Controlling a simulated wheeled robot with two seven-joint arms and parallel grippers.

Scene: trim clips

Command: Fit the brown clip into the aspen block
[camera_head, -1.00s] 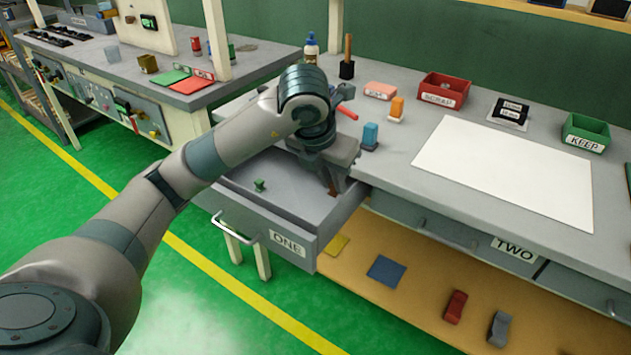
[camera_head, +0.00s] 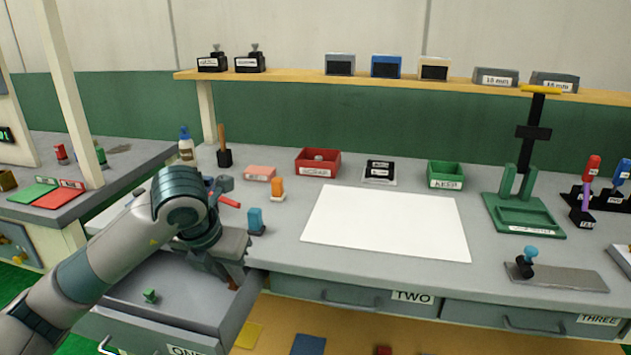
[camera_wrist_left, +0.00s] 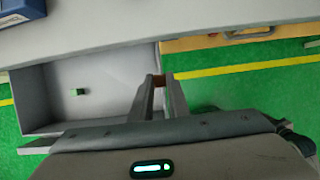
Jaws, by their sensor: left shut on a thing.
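My left gripper (camera_head: 233,279) is shut on a small brown piece, the brown clip (camera_head: 233,285), over the right part of the open drawer ONE. The left wrist view also shows the brown clip (camera_wrist_left: 159,79) between the fingertips of the gripper (camera_wrist_left: 158,84), mostly hidden by them. A small green clip (camera_head: 150,296) lies on the drawer floor to the left. I cannot tell which object is the aspen block; no label that I can read names it. My right gripper is not in view.
Drawer ONE (camera_head: 198,325) stands pulled out below the bench. A white sheet (camera_head: 385,222) covers the bench middle. A red bin (camera_head: 318,160), a green bin (camera_head: 445,173) and a green stand (camera_head: 525,215) are behind and right. Grey, blue and cream boxes stand on the wall shelf (camera_head: 300,80).

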